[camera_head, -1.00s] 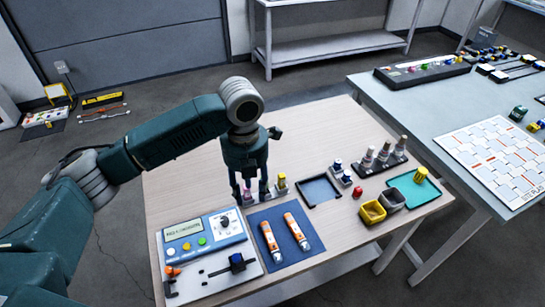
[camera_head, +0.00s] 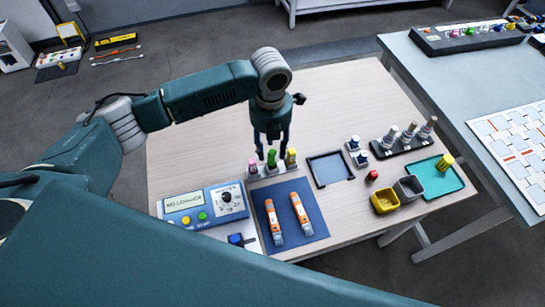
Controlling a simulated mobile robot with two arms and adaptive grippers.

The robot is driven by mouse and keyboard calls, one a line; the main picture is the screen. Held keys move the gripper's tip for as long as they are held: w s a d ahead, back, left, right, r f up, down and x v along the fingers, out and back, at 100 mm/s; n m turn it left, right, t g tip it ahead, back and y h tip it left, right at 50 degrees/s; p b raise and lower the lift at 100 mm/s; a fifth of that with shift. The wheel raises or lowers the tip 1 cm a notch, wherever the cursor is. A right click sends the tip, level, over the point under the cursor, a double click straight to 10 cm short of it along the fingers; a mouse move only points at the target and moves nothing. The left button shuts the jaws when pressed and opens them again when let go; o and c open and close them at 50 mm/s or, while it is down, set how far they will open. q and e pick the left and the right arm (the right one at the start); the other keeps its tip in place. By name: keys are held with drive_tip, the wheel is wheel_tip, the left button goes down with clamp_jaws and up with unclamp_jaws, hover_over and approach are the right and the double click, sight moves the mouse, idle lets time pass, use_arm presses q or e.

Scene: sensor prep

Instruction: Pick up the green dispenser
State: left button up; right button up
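The green dispenser (camera_head: 272,158) stands upright in a small pale rack, between a pink-topped dispenser (camera_head: 253,166) and a yellow-topped dispenser (camera_head: 291,157). My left gripper (camera_head: 271,152) points down over the rack. Its two dark fingers are spread apart, with the tips at about the height of the dispenser tops. The green dispenser shows in the gap between and just below the fingertips; I cannot tell whether a finger touches it. My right gripper is not in view.
A blue mat (camera_head: 285,235) with two orange-and-white tubes lies in front of the rack. A control box (camera_head: 192,218) is at left. An empty dark tray (camera_head: 331,183), yellow bin (camera_head: 386,210), grey bin (camera_head: 417,194) and green tray (camera_head: 440,187) are to the right. The back of the table is clear.

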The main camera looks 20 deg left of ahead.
sight(272, 151)
use_arm(q)
drive_tip(key=f, duration=0.2)
drive_tip(key=shift+d+f+p, duration=0.2)
drive_tip(key=shift+f+p, duration=0.1)
drive_tip(key=shift+f, duration=0.55)
drive_tip(key=c, duration=0.7)
clamp_jaws()
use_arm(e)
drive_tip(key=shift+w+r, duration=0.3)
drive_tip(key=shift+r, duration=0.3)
